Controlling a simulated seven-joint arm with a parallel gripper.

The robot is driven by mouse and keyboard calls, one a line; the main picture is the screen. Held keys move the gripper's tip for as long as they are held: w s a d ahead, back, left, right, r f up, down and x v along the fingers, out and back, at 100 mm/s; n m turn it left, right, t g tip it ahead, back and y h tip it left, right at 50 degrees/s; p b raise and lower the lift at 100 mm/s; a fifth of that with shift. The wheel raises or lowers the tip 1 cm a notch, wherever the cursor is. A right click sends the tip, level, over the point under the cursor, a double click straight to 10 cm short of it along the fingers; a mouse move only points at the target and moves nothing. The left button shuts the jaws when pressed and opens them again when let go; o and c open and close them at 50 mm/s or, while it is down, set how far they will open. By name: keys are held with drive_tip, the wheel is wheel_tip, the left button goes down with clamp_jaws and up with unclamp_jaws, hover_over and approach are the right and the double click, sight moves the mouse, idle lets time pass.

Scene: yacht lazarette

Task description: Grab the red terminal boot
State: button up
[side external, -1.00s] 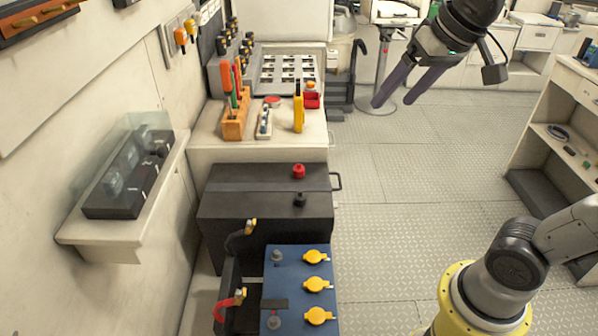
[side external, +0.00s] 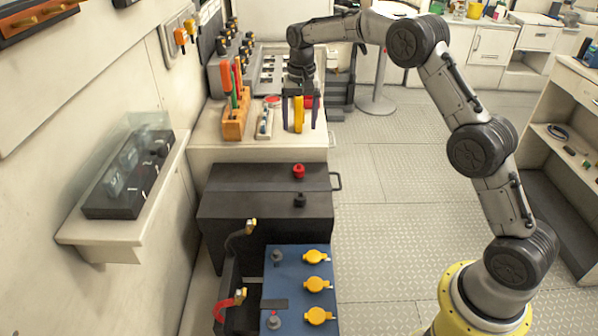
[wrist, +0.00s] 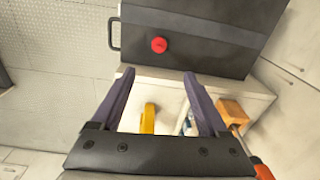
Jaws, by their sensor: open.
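The red terminal boot (side external: 298,171) sits on top of the black battery box (side external: 262,205), near its right part. In the wrist view the red boot (wrist: 159,45) shows just beyond and between the fingertips. My gripper (side external: 299,126) is open, pointing down over the white counter behind the battery box, apart from the boot. Its two purple fingers also frame the view in the wrist view (wrist: 158,75). A yellow upright tool (side external: 298,116) appears between the fingers in the side view; whether they touch it I cannot tell.
A black terminal boot (side external: 300,200) is in front of the red one. The white counter (side external: 215,145) holds an orange tool block (side external: 234,127) with screwdrivers. A blue battery (side external: 290,300) with yellow caps stands in front. Open floor (side external: 390,230) lies to the right.

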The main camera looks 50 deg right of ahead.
hover_over(299, 168)
drive_tip(key=f, duration=1)
drive_tip(key=shift+s+d, duration=0.15)
drive_tip(key=shift+d, duration=0.2)
drive_tip(key=shift+w+a+f, duration=0.1)
drive_tip(key=shift+w+f, duration=0.05)
drive_tip(key=shift+f, duration=1.4)
drive_tip(key=shift+w+a+f, duration=0.1)
drive_tip(key=shift+w+f, duration=0.05)
drive_tip(key=shift+f, duration=1.35)
clamp_jaws()
